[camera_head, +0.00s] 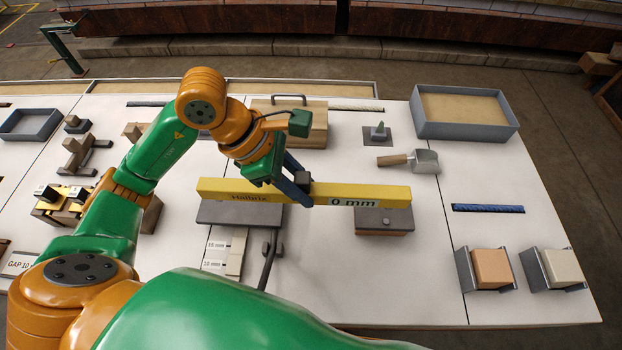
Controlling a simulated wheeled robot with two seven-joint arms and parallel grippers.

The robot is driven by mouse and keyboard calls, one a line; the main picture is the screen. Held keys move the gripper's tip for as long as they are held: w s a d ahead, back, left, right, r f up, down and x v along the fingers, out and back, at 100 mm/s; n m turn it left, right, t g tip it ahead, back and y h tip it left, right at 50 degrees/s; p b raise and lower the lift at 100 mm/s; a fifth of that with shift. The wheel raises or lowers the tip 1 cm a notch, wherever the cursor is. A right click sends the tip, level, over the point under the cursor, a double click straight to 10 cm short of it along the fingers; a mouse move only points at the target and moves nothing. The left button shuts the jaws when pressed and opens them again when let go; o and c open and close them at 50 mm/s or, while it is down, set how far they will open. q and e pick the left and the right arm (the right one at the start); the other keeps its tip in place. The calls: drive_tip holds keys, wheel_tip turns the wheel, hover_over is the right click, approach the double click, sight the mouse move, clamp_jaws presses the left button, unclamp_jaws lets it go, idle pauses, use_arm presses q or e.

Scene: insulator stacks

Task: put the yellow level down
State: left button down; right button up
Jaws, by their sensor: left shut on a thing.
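The long yellow level (232,187) lies crosswise in the middle of the table, with a "0 mm" label near its right end. My left gripper (299,192) is shut on the level near its middle, its dark fingers astride the bar. The level's left part is over a dark grey plate (240,214). Its right end is over a grey-topped tan block (384,222). I cannot tell whether the level touches either of them or is just above. My right gripper is not in view.
A wooden box with a handle (314,130) stands behind the gripper. A scoop (423,161) and a grey tray (416,113) are at the back right. Two blocks in holders (491,268) (562,267) stand front right.

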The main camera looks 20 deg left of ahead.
use_arm(q)
drive_tip(key=shift+w+d+f, duration=0.1)
drive_tip(key=shift+w+f, duration=0.5)
drive_tip(key=shift+f, duration=0.7)
drive_tip(key=shift+w+d+f, duration=0.1)
drive_tip(key=shift+w+f, duration=0.45)
drive_tip(key=shift+f, duration=0.75)
drive_tip(key=shift+w+d+f, duration=0.1)
drive_tip(key=shift+w+f, duration=0.5)
drive_tip(key=shift+f, duration=0.7)
drive_tip(key=c, duration=0.6)
unclamp_jaws()
drive_tip(key=shift+r, duration=0.1)
drive_tip(key=v, duration=1.2)
drive_tip(key=shift+s+r, duration=0.1)
drive_tip(key=shift+r, duration=0.15)
